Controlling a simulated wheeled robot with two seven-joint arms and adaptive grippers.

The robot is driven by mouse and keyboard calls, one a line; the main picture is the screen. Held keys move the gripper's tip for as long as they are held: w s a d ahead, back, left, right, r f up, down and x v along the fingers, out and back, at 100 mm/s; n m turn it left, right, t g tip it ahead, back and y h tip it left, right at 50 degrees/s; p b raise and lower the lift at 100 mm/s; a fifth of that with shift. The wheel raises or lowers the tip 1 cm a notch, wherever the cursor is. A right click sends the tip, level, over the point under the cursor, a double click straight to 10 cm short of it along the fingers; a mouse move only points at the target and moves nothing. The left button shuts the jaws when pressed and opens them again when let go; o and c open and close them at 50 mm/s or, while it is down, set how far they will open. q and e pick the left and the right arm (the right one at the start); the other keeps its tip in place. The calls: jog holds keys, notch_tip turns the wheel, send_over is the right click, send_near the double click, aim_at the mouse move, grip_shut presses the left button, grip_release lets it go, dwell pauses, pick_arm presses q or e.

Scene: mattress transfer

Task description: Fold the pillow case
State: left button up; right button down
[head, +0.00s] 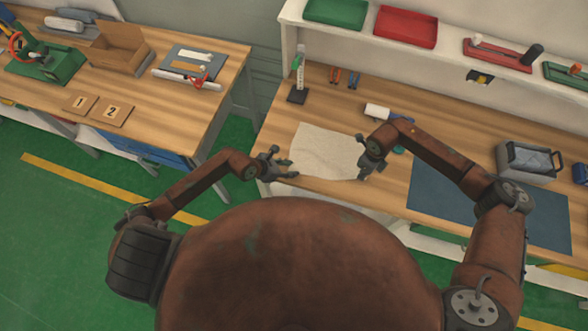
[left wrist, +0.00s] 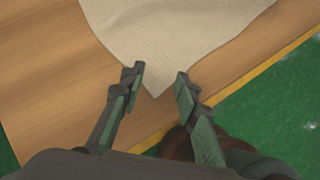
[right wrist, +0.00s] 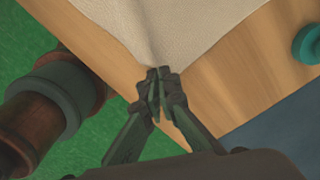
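The pillow case (head: 325,150) is a cream cloth lying on the wooden workbench near its front edge. My left gripper (head: 288,168) is at its front left corner. In the left wrist view the open fingers (left wrist: 160,78) stand either side of a pointed corner of the pillow case (left wrist: 170,35), with gaps on both sides. My right gripper (head: 365,172) is at the front right corner. In the right wrist view its fingers (right wrist: 158,78) are closed together at the tip of the cloth (right wrist: 160,30), which creases toward them.
A blue mat (head: 480,205) lies right of the pillow case. A white-and-blue roller-like tool (head: 385,113) and a teal round thing (right wrist: 308,42) lie close by. A small stand (head: 298,85) is behind left. The bench's front edge is close to both grippers.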

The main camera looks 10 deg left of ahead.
pick_arm(q)
jog(key=shift+s+f, duration=0.15)
jog(key=shift+f, duration=0.05)
grip_shut()
jog(key=shift+r, duration=0.15)
dwell(1.8)
jog(key=shift+r, duration=2.5)
